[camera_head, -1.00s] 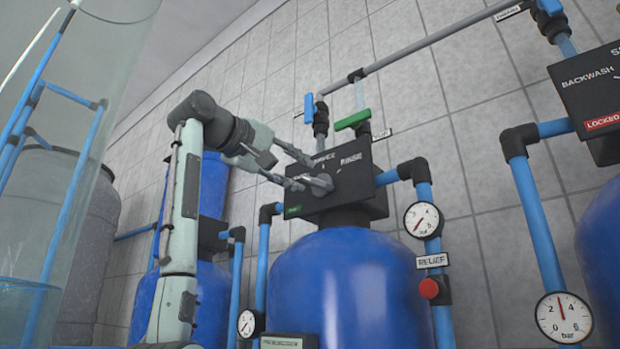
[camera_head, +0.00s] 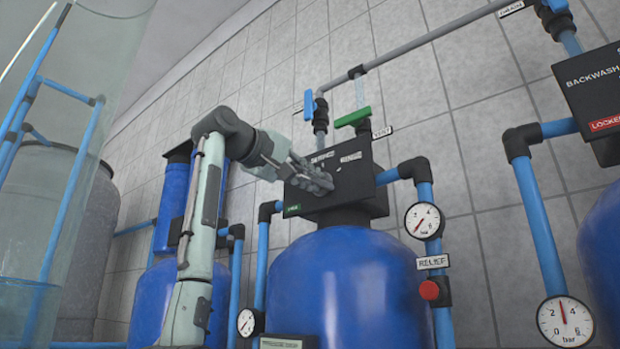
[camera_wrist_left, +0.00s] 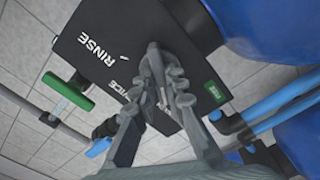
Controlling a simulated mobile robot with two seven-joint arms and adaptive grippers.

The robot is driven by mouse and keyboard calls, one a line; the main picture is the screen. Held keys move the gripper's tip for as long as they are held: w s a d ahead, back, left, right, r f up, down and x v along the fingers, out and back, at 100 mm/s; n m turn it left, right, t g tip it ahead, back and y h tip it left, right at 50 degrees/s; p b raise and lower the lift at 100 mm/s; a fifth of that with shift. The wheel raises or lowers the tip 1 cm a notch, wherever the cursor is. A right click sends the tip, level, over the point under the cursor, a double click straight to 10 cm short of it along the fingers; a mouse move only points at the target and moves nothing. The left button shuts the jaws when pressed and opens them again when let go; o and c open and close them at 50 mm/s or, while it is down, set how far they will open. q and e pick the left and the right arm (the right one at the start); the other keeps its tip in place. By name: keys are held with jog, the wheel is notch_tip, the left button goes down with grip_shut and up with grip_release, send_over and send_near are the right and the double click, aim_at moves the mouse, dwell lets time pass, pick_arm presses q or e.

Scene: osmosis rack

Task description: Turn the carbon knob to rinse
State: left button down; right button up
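The carbon knob (camera_head: 323,184) is a grey lever-like knob on the front of a black control box (camera_head: 355,195) above a blue tank. White labels stand above it, and RINSE and part of SERVICE read clearly in the left wrist view. My left gripper (camera_head: 315,178) is at the knob, its fingers close together. In the left wrist view, the fingers (camera_wrist_left: 158,82) lie on either side of the knob and appear closed on it. They hide much of the knob, so its exact pointing is hard to tell. My right gripper is not in view.
A green-handled valve (camera_head: 352,117) and a blue-handled valve (camera_head: 309,105) stand above the box. Blue pipes and a gauge (camera_head: 424,220) are on its right, with a red relief button (camera_head: 429,290) below. Another black box (camera_head: 595,95) is at far right.

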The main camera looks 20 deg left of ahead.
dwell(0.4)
pick_arm(q)
jog(key=m, duration=0.6)
jog(key=shift+a+m, duration=0.1)
jog(key=shift+m, duration=0.2)
jog(key=m, duration=1.1)
jog(key=shift+m, duration=0.3)
jog(key=m, duration=0.5)
jog(key=shift+m, duration=0.3)
jog(key=c, duration=1.6)
grip_release()
jog(key=shift+o, duration=0.2)
jog(key=v, duration=1.2)
